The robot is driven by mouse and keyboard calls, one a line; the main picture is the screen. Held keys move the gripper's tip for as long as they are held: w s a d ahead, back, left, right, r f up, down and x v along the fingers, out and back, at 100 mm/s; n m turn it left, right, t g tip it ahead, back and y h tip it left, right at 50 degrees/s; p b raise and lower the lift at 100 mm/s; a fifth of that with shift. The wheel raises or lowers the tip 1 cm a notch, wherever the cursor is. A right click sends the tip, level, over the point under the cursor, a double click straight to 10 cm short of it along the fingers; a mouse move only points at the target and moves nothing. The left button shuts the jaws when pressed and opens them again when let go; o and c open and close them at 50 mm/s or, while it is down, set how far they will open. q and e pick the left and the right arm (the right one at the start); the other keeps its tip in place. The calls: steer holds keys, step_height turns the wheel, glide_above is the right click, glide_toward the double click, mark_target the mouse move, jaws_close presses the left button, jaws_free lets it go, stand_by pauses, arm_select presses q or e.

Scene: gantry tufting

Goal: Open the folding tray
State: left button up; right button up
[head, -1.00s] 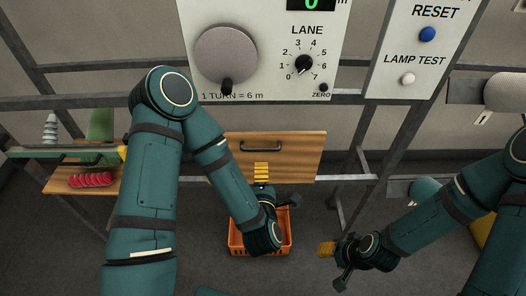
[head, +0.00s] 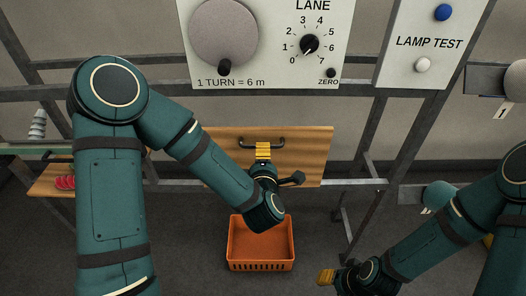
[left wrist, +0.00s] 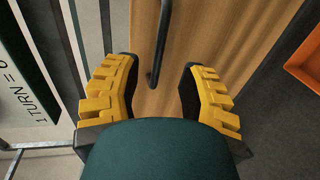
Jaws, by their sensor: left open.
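The folding tray is a wooden panel (head: 308,160) with a dark bar handle, standing upright against the frame below the control panel. Its handle (head: 278,141) shows in the head view just above my left fingertips. My left gripper (head: 263,150) is in front of the panel. In the left wrist view, the handle (left wrist: 158,50) runs between the two open yellow fingers of my left gripper (left wrist: 158,85), with wood (left wrist: 210,30) behind. Contact cannot be told. My right gripper (head: 327,276) is low at the right, away from the tray; its opening is unclear.
An orange basket (head: 261,263) stands on the floor below the tray. The control panel (head: 270,75) with crank and lane dial is above. Metal rails (head: 350,184) cross beside the tray. A shelf with red items (head: 65,182) is at left.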

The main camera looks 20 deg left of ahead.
arm_select(q)
steer(key=x, duration=0.6)
steer(key=shift+r, duration=0.1)
jaws_close()
